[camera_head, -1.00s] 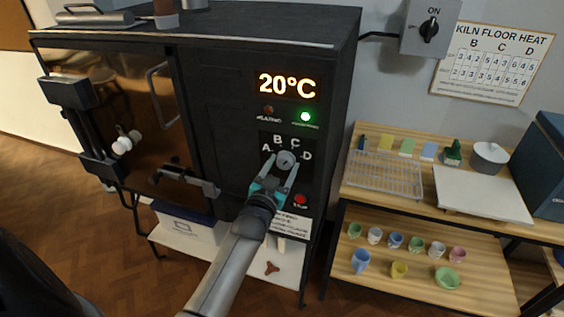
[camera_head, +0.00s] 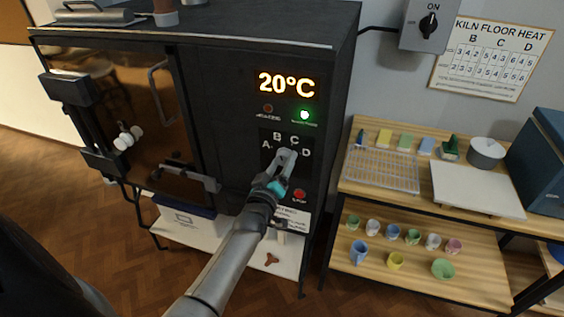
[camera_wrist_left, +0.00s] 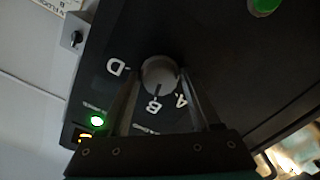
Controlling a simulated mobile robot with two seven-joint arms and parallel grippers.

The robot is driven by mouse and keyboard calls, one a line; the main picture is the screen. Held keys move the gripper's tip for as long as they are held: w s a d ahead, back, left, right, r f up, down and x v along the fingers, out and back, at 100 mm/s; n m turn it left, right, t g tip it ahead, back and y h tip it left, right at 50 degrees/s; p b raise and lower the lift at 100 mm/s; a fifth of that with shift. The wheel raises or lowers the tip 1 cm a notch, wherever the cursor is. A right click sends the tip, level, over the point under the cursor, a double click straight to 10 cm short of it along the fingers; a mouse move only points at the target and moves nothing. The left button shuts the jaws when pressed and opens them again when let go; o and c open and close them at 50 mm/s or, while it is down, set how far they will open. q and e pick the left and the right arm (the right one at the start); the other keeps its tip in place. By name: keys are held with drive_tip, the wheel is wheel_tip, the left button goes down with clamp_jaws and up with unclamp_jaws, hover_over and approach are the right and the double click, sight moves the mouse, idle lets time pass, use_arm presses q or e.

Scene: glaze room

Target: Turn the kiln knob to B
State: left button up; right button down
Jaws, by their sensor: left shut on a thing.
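The kiln knob (camera_wrist_left: 158,72) is a round grey dial on the black kiln panel. In the left wrist view its dark pointer line faces the letter B (camera_wrist_left: 153,104). A (camera_wrist_left: 181,101) and D (camera_wrist_left: 117,68) also show there; C is hidden, apparently behind a finger. In the head view the letters arc above the knob, with B (camera_head: 277,137) at upper left. My left gripper (camera_head: 286,157) is shut on the knob, one finger on each side, covering most of it in the head view. My right gripper is not in view.
The kiln display (camera_head: 286,84) reads 20°C, with a lit green lamp (camera_head: 304,115) below. A red button (camera_head: 299,194) sits under the knob, close to my left gripper. A wooden shelf (camera_head: 345,187) with cups and a rack stands at right. A wall switch (camera_head: 429,24) reads ON.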

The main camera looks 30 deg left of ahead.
use_arm(q)
drive_tip(key=shift+n, duration=0.6)
drive_tip(key=o, duration=1.2)
drive_tip(key=v, duration=1.5)
drive_tip(key=shift+s+d, duration=0.1)
drive_tip(key=shift+d, duration=0.05)
